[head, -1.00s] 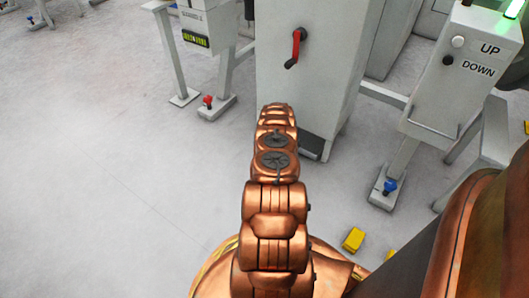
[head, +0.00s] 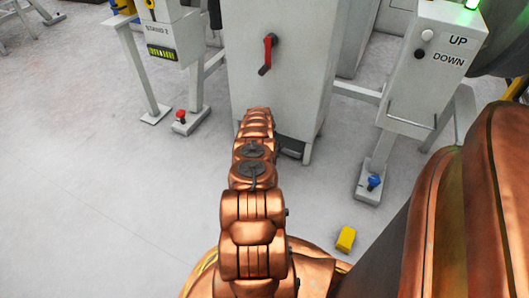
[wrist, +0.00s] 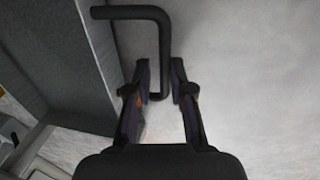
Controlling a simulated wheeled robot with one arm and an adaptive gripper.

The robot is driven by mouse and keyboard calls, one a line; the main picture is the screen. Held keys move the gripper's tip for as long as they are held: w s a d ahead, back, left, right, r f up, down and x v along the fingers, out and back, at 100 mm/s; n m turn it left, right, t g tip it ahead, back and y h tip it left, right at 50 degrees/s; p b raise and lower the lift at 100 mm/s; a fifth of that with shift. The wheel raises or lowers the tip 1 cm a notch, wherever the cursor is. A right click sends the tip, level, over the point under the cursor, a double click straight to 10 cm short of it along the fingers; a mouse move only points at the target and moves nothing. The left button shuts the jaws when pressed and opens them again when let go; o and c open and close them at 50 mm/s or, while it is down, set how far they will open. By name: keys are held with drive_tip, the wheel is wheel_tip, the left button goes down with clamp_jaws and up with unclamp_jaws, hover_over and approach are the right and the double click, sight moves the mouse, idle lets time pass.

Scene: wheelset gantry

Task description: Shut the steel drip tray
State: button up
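The steel drip tray (head: 290,147) shows as a dark grey edge low at the foot of a grey cabinet, partly hidden behind my arm. How far it stands out cannot be told. In the wrist view, a bent dark bar handle (wrist: 158,45) runs out from beside a dark grey panel (wrist: 72,60) and turns down between my fingers. My gripper (wrist: 160,70) has its two fingers apart, one on each side of the bar. A small gap seems to show beside the bar, so contact cannot be confirmed. My gripper is hidden in the head view.
The grey cabinet (head: 290,85) carries a red lever (head: 267,55). A control post with UP and DOWN buttons (head: 430,70) stands to the right, a stand (head: 172,40) to the left. A yellow block (head: 345,238) lies on the floor at right.

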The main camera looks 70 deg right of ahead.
drive_tip(key=o, duration=0.4)
drive_tip(key=shift+r, duration=0.15)
drive_tip(key=shift+r, duration=0.5)
drive_tip(key=shift+a+r, duration=0.25)
drive_tip(key=shift+r, duration=0.2)
drive_tip(key=shift+a+r, duration=0.3)
drive_tip(key=shift+r, duration=1.3)
drive_tip(key=shift+a+r, duration=0.25)
drive_tip(key=shift+r, duration=1.4)
drive_tip(key=shift+a+r, duration=0.3)
drive_tip(key=shift+r, duration=1.3)
